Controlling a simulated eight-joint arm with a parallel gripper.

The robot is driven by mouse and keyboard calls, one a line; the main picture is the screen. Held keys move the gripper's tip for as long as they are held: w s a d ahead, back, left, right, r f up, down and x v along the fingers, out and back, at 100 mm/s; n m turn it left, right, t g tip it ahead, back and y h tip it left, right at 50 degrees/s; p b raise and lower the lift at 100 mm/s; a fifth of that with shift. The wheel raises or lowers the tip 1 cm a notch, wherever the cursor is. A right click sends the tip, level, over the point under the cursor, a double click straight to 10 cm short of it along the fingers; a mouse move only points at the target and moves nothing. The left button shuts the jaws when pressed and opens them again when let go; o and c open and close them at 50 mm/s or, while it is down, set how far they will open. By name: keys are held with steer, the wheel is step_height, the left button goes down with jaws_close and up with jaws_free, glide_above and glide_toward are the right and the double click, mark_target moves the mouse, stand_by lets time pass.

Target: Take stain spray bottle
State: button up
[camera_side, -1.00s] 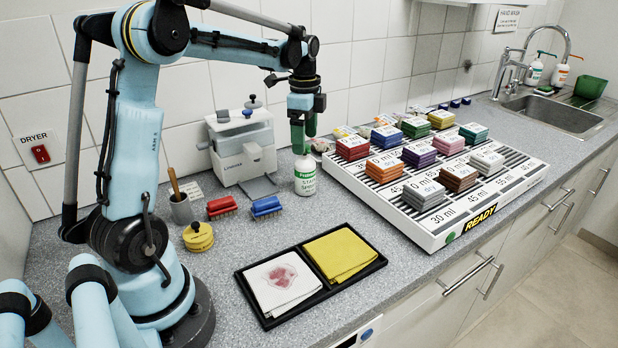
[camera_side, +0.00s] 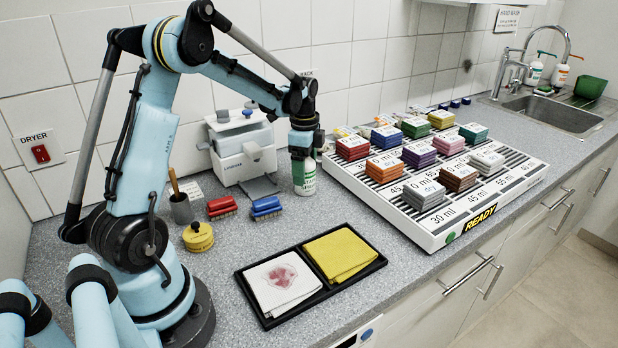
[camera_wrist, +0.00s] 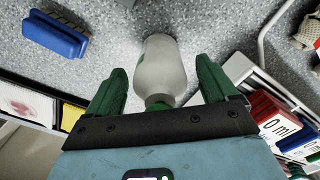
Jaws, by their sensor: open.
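The stain spray bottle (camera_side: 305,178) is white with a green label and stands upright on the counter, right of the grey and white dispenser. My gripper (camera_side: 303,160) is at the bottle's upper part, pointing down, and hides its top. In the wrist view the bottle (camera_wrist: 160,68) lies between the two green fingers of my gripper (camera_wrist: 160,85). The fingers are open, with a visible gap on each side of the bottle. The bottle's neck is partly hidden behind the gripper's dark edge.
A blue brush (camera_side: 266,207) and a red brush (camera_side: 221,208) lie left of the bottle. The dispenser (camera_side: 240,150) stands close behind-left. The white rack (camera_side: 430,235) with coloured blocks is close on the right. A black tray (camera_side: 265,318) with two cloths lies in front.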

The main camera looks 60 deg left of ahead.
steer(key=shift+c, duration=0.2)
steer(key=c, duration=1.3)
steer(key=shift+r, duration=0.1)
